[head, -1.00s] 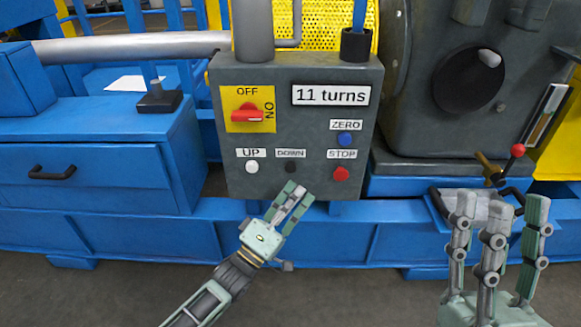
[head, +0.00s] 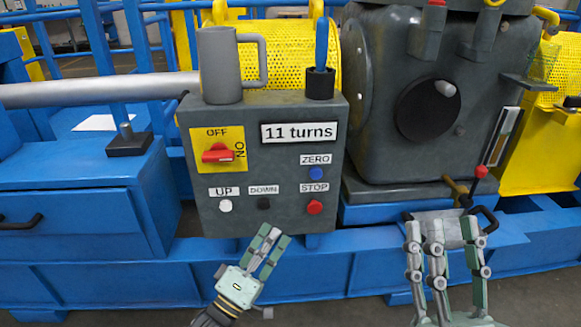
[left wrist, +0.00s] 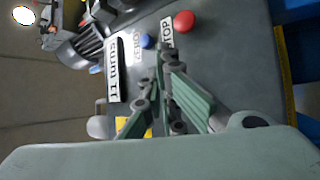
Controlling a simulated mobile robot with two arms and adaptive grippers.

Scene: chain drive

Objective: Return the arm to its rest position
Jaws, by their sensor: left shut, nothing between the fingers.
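My left gripper (head: 268,245) is in the lower middle of the head view, fingers together and empty, just below the grey control box (head: 270,190). In the left wrist view its fingers (left wrist: 165,95) stand in front of the box face and hide part of it. The box shows "11 turns" on its display (head: 299,132), a red switch (head: 218,153) with its handle roughly level, and a white UP button (head: 225,206). A black DOWN button (head: 264,203), blue ZERO button (head: 316,174) and red STOP button (head: 315,207) also show.
A grey mug (head: 220,65) and a black holder (head: 320,84) with a blue item stand on the box. A dark grey housing (head: 380,130) and a red-knobbed lever (head: 480,172) are at the right. A blue cabinet (head: 80,215) is at the left.

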